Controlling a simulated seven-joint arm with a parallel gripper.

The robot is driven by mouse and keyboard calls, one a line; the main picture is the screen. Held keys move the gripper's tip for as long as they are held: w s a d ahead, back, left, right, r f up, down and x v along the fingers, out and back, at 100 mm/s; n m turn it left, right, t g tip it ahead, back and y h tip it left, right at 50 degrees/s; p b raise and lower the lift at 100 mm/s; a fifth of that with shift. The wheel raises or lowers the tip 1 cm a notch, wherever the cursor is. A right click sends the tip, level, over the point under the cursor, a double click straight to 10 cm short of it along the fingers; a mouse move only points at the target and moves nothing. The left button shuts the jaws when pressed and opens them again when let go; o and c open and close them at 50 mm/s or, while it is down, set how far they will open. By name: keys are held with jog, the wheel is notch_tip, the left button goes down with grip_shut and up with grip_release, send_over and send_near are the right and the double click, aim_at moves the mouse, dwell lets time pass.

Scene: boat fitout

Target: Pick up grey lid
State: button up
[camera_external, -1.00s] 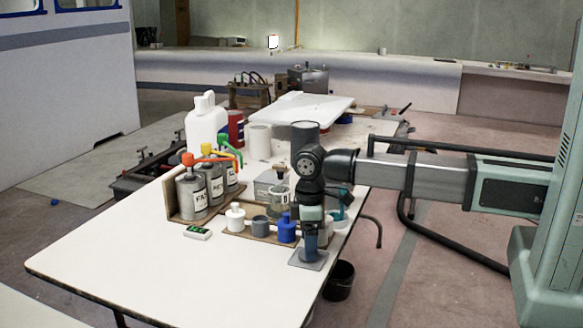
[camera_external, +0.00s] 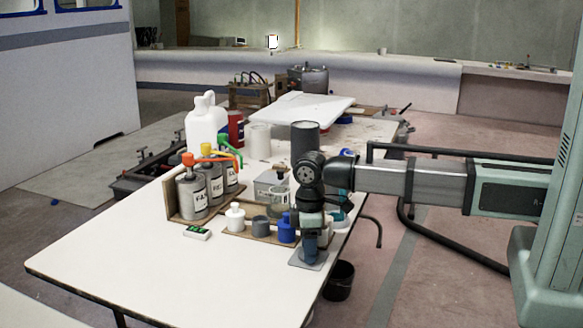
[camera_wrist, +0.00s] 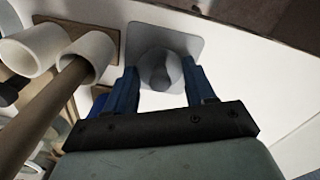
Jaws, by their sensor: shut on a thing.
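The grey lid (camera_external: 305,262) is a flat square plate with a round knob on top. It appears to lie flat on the white table near its right edge, under my gripper (camera_external: 312,244). In the wrist view the lid (camera_wrist: 194,47) shows beyond my blue fingers, with its knob between them. My gripper (camera_wrist: 160,82) points down and is shut on the knob of the lid. The exact contact with the knob is partly hidden by the fingers.
A wooden board with a white pot (camera_external: 235,217), a grey pot (camera_external: 261,227) and a blue pot (camera_external: 287,230) stands just left of my gripper. Pump bottles (camera_external: 192,192) stand further left. The table's front (camera_external: 190,270) is clear. A dark bucket (camera_external: 339,281) is below the right edge.

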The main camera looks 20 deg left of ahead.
notch_tip(320, 180, up, 9)
jog(key=shift+w+r, duration=0.2)
jog(key=shift+r, duration=0.2)
jog(key=shift+m, duration=0.3)
jog(key=w+a, duration=0.1)
jog(key=a, duration=0.1)
jog(key=w+a, duration=0.1)
jog(key=a, duration=0.1)
jog(key=w+a, duration=0.2)
jog(key=a, duration=0.1)
jog(key=shift+w+a, duration=0.1)
jog(key=w+a, duration=0.1)
jog(key=a, duration=0.8)
jog(key=shift+w+d+f, duration=0.1)
jog(key=shift+d+f, duration=0.1)
jog(key=shift+f, duration=0.95)
jog(key=shift+d+f, duration=0.15)
jog(key=shift+f, duration=1)
jog(key=shift+f, duration=0.5)
